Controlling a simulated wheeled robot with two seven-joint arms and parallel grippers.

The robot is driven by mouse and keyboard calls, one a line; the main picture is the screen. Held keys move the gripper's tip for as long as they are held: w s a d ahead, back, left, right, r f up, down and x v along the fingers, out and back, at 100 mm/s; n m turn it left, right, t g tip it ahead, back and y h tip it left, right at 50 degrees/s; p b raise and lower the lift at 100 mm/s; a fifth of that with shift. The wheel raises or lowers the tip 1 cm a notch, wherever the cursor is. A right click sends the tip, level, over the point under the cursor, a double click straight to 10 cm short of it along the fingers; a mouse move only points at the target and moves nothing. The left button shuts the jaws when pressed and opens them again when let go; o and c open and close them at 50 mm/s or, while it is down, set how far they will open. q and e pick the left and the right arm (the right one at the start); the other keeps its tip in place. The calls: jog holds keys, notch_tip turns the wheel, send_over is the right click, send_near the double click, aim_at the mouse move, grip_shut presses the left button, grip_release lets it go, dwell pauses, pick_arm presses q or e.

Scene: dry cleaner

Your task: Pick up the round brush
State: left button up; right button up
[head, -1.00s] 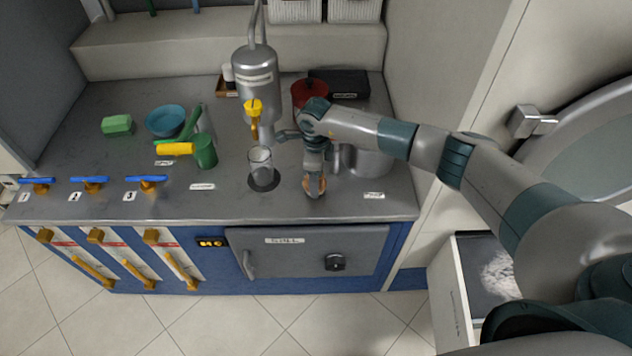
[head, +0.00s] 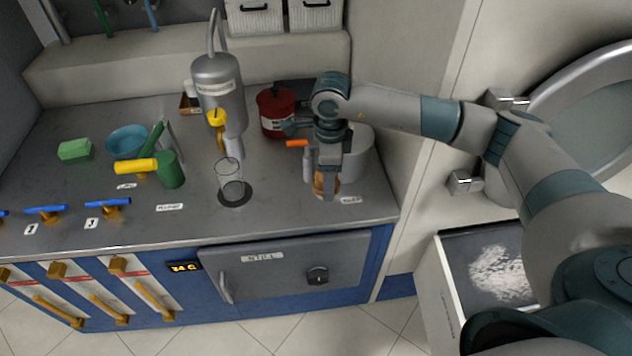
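My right gripper (head: 326,190) points down over the front right part of the grey counter, left of the steel pot. A small round brown-orange thing, which looks like the round brush (head: 325,181), is between its fingers. The fingers look shut on it and partly hide it. I cannot tell whether it touches the counter or hangs just above it. My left gripper is not in view.
A spray bottle with an orange top (head: 297,143) stands close left of the gripper. A steel pot (head: 357,155) is right behind it, and a red can (head: 276,112) further back. A glass beaker (head: 231,182) stands left. The front counter strip is mostly clear.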

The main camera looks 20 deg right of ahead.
jog(key=shift+s+d+r, duration=0.1)
jog(key=shift+s+r, duration=0.05)
jog(key=shift+s, duration=0.05)
dwell(0.7)
jog(key=shift+s+a+r+n, duration=0.4)
jog(key=shift+a+r+n, duration=0.05)
jog(key=shift+n, duration=0.65)
jog(key=s+a+r+n, duration=0.2)
jog(key=s+n, duration=0.3)
jog(key=n, duration=0.5)
jog(key=s+a+r+n, duration=0.3)
jog(key=s+r+n, duration=0.2)
jog(key=n, duration=0.5)
jog(key=shift+s+a+r+n+y, duration=0.2)
jog(key=shift+s+n+y, duration=0.1)
jog(key=shift+n, duration=0.1)
